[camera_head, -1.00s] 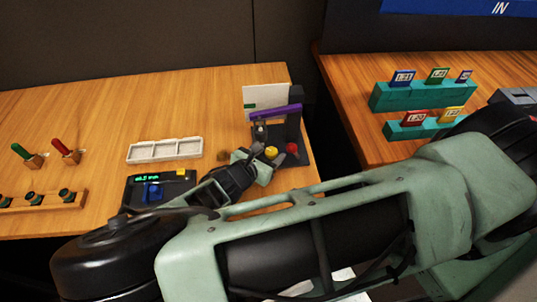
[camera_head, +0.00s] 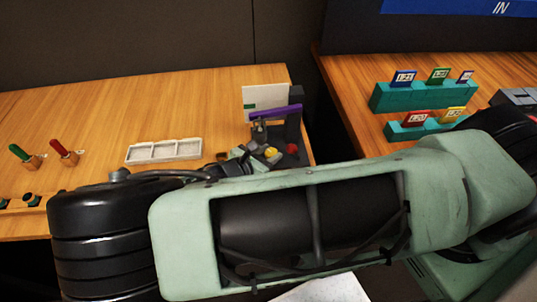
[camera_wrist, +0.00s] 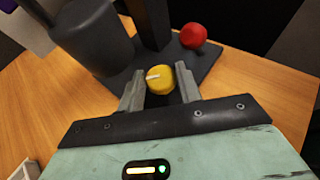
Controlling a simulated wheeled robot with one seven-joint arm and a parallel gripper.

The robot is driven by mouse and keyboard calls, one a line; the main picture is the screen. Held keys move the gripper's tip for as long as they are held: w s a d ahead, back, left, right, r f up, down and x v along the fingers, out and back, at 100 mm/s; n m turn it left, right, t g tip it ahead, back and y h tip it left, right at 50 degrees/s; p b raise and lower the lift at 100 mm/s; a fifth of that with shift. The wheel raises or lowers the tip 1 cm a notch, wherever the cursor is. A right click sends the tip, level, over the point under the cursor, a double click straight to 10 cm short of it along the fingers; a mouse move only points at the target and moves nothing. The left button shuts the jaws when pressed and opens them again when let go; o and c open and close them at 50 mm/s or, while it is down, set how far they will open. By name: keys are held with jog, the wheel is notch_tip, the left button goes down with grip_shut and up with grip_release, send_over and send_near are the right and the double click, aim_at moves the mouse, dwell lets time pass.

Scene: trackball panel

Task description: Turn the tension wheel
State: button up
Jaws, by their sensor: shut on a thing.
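A yellow round wheel (camera_wrist: 160,79) with a white pointer mark sits on a dark grey base (camera_wrist: 205,70). The mark points to the left in the wrist view. The wheel also shows in the head view (camera_head: 271,153), just right of my gripper's fingers. My gripper (camera_wrist: 160,73) is shut on the yellow wheel, with one finger on each side of it.
A red ball-shaped knob (camera_wrist: 193,35) stands on the same base, near the wheel. A dark cylinder (camera_wrist: 93,36) and a dark post (camera_wrist: 151,22) rise close beyond my fingers. A white tray (camera_head: 164,150) lies left on the desk. Red and green handled tools stand farther left.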

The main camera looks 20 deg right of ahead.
jog(key=m+g+b, duration=0.1)
jog(key=g, duration=0.1)
jog(key=m+g+b, duration=0.1)
jog(key=m+g, duration=0.1)
jog(key=m+g+h+b, duration=0.1)
jog(key=m+g, duration=0.1)
jog(key=shift+w+a+f, duration=0.1)
jog(key=shift+w+f, duration=0.1)
jog(key=shift+w, duration=0.2)
jog(key=shift+w+r+m+g+y+b, duration=0.1)
jog(key=shift+w+m+g+y+b, duration=0.1)
jog(key=shift+m+g+b, duration=0.85)
jog(key=shift+w+r+m+g+y+b, duration=0.15)
jog(key=shift+m+g+b, duration=0.4)
jog(key=shift+m+g, duration=0.9)
jog(key=shift+s+g, duration=0.1)
jog(key=shift+g, duration=0.2)
jog(key=o, duration=0.9)
jog(key=shift+o, duration=0.2)
